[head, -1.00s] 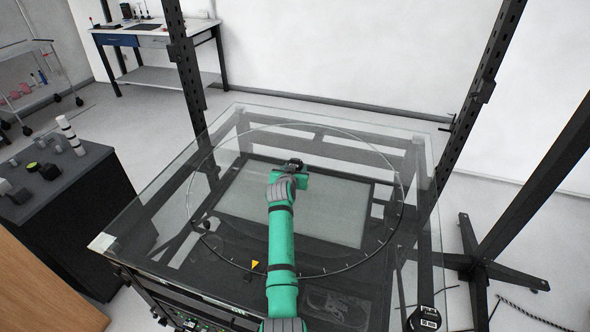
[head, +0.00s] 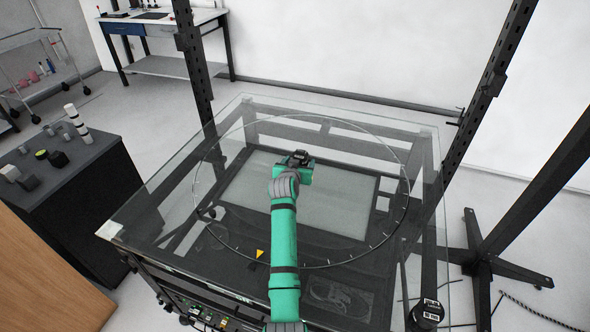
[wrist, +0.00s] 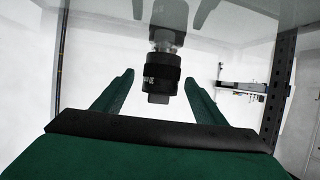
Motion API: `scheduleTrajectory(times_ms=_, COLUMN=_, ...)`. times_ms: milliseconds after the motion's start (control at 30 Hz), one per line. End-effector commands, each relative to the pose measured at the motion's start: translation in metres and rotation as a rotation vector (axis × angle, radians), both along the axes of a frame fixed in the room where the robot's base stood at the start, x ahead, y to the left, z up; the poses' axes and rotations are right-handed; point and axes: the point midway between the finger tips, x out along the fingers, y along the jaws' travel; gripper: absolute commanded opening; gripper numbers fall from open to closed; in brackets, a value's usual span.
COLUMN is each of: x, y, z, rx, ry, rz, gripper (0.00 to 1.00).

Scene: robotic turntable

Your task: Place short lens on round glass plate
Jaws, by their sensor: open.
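In the wrist view the short lens (wrist: 162,72), a black cylinder with light lettering, is between the fingers of my open gripper (wrist: 158,76). A gap shows on each side of it. Its narrow far end meets its mirror image in the glass, so it appears to stand on the plate. In the head view my gripper hides the lens.
A dark side table (head: 90,165) at left holds several small items and a black-and-white tube (head: 77,122). Upright posts (head: 196,75) rise near the turntable. A black cylinder (head: 428,312) is at front right. The glass around my gripper is clear.

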Motion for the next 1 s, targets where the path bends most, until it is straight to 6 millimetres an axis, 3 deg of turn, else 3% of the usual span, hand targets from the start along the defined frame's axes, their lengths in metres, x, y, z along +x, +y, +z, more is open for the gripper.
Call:
scheduleTrajectory(times_ms=300, x=-0.047, y=0.009, z=0.02, rx=0.0, ry=-0.002, rz=0.002, gripper=0.65)
scheduleTrajectory(times_ms=500, x=-0.068, y=0.014, z=0.029, rx=0.001, ry=-0.001, rz=0.002, gripper=0.65)
scheduleTrajectory(times_ms=1000, x=-0.076, y=0.014, z=0.032, rx=0.001, ry=0.001, rz=0.001, gripper=0.65)
